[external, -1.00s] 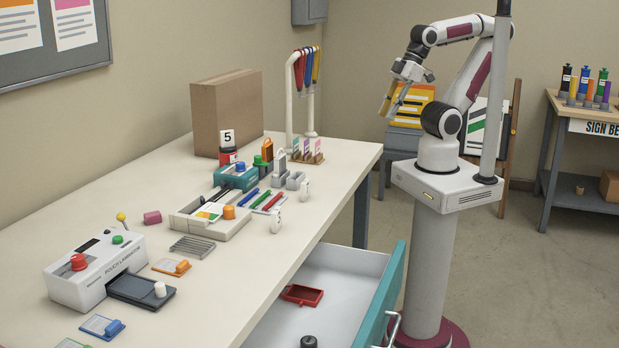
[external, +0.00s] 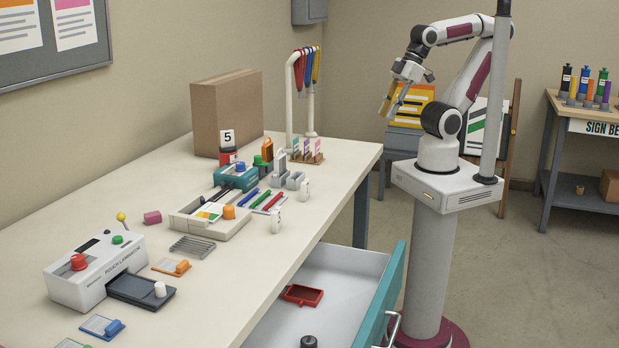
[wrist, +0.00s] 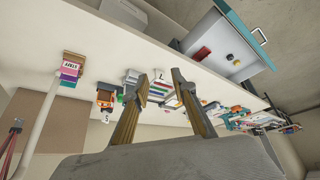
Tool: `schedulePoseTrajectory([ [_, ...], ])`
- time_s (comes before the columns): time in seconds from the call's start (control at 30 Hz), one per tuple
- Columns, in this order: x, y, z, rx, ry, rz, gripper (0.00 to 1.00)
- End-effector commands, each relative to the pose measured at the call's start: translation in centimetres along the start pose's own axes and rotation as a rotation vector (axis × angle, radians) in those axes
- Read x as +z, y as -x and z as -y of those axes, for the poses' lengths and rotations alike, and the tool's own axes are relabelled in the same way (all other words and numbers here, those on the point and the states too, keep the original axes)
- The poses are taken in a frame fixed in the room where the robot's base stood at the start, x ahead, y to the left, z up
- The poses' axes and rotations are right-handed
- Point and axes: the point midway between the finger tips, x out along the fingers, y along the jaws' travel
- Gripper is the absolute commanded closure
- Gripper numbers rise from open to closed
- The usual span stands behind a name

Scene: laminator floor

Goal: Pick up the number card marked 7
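A white card marked 5 (external: 228,138) stands in a red and black holder near the cardboard box. It also shows in the wrist view (wrist: 106,117). No 7 can be read for sure in the external view. Two small white upright pieces stand near the table's front edge, one nearer (external: 276,221) and one farther (external: 304,190); their marks are too small to read. In the wrist view a small white piece with a dark mark, possibly a 7, shows between my fingertips, far beyond them. My gripper (external: 390,100) is open and empty, high beyond the table's far right corner.
The white table (external: 110,202) holds a laminator (external: 95,270), a grey tray (external: 190,224), pens, clips and a hook rack (external: 297,90). A cardboard box (external: 228,105) stands at the back. A drawer (external: 335,285) is open in front, with a red tray inside.

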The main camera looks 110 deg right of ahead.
Motion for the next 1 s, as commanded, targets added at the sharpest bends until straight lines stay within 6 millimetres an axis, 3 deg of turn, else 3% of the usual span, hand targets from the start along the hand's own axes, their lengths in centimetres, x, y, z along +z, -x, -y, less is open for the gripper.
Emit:
schedulePoseTrajectory([
  [0.37,-0.1,0.0,0.0,0.002,0.001,-0.005,0.7],
  [0.53,-1.5,0.1,-0.5,0.018,0.006,-0.051,0.7],
  [0.77,-6.2,0.5,-2.1,0.082,0.043,-0.207,0.7],
  [1.0,-12.9,1.6,-3.9,0.166,0.131,-0.404,0.7],
])
